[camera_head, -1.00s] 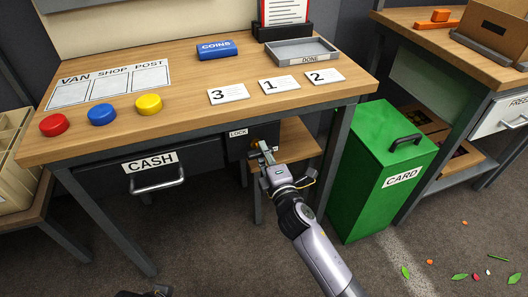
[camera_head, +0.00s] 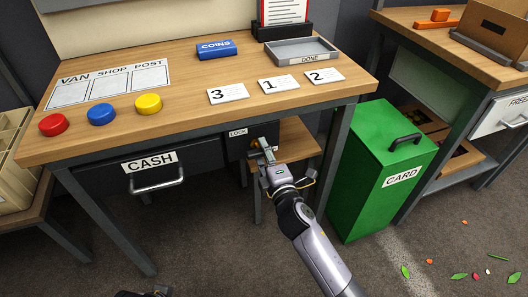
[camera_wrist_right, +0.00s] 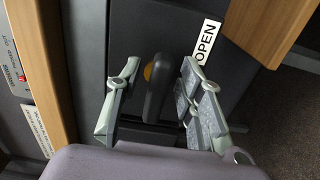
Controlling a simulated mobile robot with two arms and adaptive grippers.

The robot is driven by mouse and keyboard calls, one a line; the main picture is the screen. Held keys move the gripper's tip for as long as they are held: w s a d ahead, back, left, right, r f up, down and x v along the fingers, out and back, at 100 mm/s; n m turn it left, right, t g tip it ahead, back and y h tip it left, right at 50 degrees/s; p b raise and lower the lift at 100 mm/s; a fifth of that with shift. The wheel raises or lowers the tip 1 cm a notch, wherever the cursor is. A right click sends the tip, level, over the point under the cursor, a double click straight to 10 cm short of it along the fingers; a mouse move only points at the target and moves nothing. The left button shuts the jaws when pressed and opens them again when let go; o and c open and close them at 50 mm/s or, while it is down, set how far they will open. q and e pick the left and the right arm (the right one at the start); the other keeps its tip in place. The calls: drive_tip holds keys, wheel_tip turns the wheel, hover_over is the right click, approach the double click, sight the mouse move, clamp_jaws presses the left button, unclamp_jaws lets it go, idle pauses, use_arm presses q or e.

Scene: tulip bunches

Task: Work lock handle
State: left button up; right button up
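The lock is a dark box (camera_head: 236,147) under the bench's front edge, right of the cash drawer, with a small white label (camera_head: 238,132). In the right wrist view its dark lever handle (camera_wrist_right: 155,88) stands roughly upright in the picture, with an orange-brown spot on its left side. A white OPEN label (camera_wrist_right: 206,41) is to the right of the handle. My right gripper (camera_head: 264,152) is at the lock; in the wrist view its fingers (camera_wrist_right: 157,100) are apart, one on each side of the handle, with visible gaps.
The cash drawer (camera_head: 150,172) with its bar handle is left of the lock. A bench leg (camera_head: 333,150) and a green CARD bin (camera_head: 382,172) stand to the right. A small wooden shelf (camera_head: 297,140) is behind the gripper. Buttons, cards and a tray rest on the bench top.

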drive_tip(key=shift+s, duration=0.15)
drive_tip(key=v, duration=1.1)
drive_tip(key=shift+s+d, duration=0.2)
drive_tip(key=shift+s, duration=0.15)
